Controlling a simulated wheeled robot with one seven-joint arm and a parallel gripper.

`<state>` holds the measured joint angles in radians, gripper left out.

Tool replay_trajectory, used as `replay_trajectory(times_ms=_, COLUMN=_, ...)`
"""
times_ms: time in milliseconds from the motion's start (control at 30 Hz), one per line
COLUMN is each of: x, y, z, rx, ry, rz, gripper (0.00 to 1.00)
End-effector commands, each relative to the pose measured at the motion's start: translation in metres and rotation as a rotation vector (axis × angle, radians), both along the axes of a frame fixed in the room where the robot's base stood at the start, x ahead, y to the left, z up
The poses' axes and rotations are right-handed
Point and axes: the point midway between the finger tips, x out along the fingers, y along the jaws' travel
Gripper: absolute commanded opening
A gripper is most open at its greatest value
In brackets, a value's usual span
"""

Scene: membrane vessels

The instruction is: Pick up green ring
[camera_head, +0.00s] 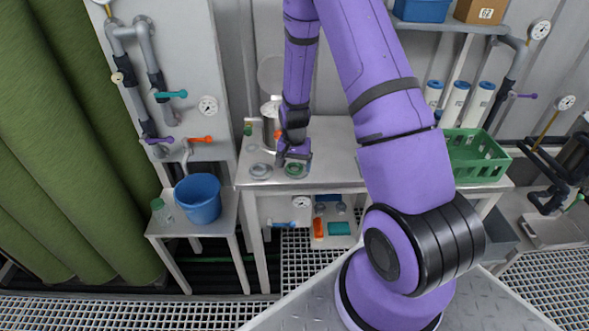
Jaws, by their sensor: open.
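A small green ring (295,170) lies on the metal bench top (335,145), close to its front edge. My gripper (293,162) points down from my purple arm, right at the ring. Its fingertips are at or just above the ring; I cannot tell whether they touch it. The jaws are open, and part of the ring's far side is hidden behind them.
A grey round part (260,171) lies left of the ring. A metal pot (270,125) stands behind my gripper. A green crate (475,157) is at the bench's right. A blue bucket (198,199) and a green-capped bottle (161,211) stand on a lower left table.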

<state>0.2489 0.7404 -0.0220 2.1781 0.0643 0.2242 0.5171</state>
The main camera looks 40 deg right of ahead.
Motion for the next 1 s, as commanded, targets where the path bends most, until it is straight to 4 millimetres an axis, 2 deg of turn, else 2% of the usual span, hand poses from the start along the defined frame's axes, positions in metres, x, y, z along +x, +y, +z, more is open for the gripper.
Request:
replay_trajectory(times_ms=100, x=0.0000, y=0.0000, z=-0.0082, rx=0.000, ry=0.000, rz=0.000, gripper=0.87)
replay_trajectory(times_ms=333, x=0.0002, y=0.0002, z=-0.0092, rx=0.000, ry=-0.001, rz=0.000, gripper=0.87)
replay_trajectory(times_ms=367, x=0.0001, y=0.0001, z=-0.0092, rx=0.000, ry=-0.001, rz=0.000, gripper=0.85)
replay_trajectory(times_ms=500, x=0.0001, y=0.0003, z=-0.0091, rx=0.000, ry=-0.001, rz=0.000, gripper=0.53)
replay_trajectory(times_ms=600, x=0.0001, y=0.0002, z=-0.0091, rx=0.001, ry=-0.001, rz=0.000, gripper=0.35)
replay_trajectory(times_ms=1000, x=0.0012, y=-0.0003, z=-0.0059, rx=0.000, ry=-0.001, rz=0.000, gripper=0.34)
